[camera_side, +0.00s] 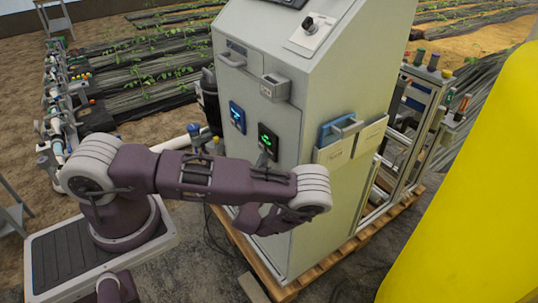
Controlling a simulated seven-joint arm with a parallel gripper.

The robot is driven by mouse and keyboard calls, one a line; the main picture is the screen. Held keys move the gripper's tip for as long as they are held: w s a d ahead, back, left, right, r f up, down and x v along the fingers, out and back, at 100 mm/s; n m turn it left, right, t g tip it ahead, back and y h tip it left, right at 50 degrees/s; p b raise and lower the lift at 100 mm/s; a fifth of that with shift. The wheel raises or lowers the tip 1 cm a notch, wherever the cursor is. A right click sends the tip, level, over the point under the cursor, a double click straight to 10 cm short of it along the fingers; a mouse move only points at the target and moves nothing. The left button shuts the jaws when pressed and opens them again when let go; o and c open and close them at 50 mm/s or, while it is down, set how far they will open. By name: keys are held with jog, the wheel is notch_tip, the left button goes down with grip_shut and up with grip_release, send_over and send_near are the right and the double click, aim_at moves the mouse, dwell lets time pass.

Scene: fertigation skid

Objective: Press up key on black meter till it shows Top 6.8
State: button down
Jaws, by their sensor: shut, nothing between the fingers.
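The black meter (268,141) is set in the front face of the grey cabinet. It has a lit green display, too small to read here. Its keys cannot be made out. My gripper (262,160) is shut and empty, close to the lower edge of the black meter. I cannot tell whether its tips touch the meter. A blue meter (237,117) with a lit display sits just to the left of the black one.
The grey cabinet (300,215) stands on a wooden pallet (272,282). Grey holders (274,88) jut out above the meters. Document pockets (352,140) hang on the right side. A large yellow shape (470,190) fills the right foreground. Pipes and valves (62,110) run along the left.

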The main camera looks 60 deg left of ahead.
jog(key=shift+s, duration=0.75)
jog(key=shift+s, duration=0.1)
jog(key=shift+s, duration=2.4)
dwell(1.2)
jog(key=s, duration=0.4)
jog(key=shift+w, duration=0.1)
